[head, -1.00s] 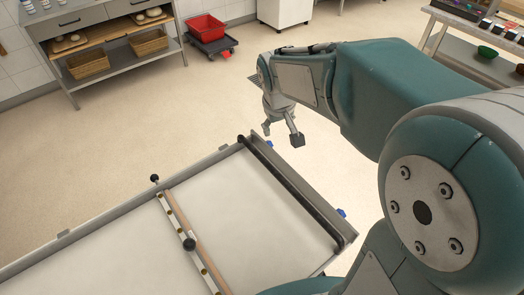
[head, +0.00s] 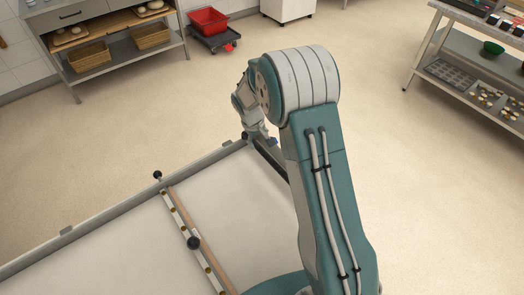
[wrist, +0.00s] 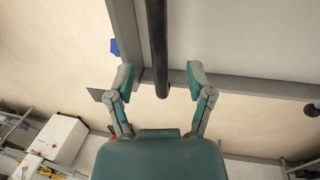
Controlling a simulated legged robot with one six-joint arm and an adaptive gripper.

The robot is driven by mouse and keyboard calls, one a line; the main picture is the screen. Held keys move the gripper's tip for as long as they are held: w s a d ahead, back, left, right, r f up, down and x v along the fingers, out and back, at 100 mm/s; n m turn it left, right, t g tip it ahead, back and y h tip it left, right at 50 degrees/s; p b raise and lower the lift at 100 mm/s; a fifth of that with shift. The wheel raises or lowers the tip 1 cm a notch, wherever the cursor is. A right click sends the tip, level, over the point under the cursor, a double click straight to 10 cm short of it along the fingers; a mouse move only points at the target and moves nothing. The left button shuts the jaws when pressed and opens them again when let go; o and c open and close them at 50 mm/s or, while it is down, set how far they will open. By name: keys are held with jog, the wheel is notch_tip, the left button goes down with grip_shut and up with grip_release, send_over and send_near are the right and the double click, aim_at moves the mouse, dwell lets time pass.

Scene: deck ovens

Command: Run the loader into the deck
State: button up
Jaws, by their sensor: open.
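The loader is a long metal-framed tray with a pale cloth bed (head: 110,262), at the lower left of the head view. A dark bar (head: 268,153) runs along its right end, mostly hidden by my arm. In the wrist view the dark bar (wrist: 157,45) comes down from the top and ends between my fingers. My gripper (wrist: 158,74) is open, one finger on each side of the bar, with gaps to both. Its height over the bar I cannot tell. In the head view my gripper is mostly hidden at the loader's far corner. No oven deck shows.
A steel table with baskets (head: 88,60) and a red crate (head: 208,21) on a dolly stand behind. A steel shelf (head: 455,70) stands at right. Open floor lies between.

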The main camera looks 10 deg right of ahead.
aim_at(263, 151)
jog(key=f, duration=0.2)
jog(key=d+f, duration=0.1)
jog(key=f, duration=0.4)
jog(key=shift+w+d, duration=0.25)
jog(key=shift+w, duration=0.05)
grip_shut()
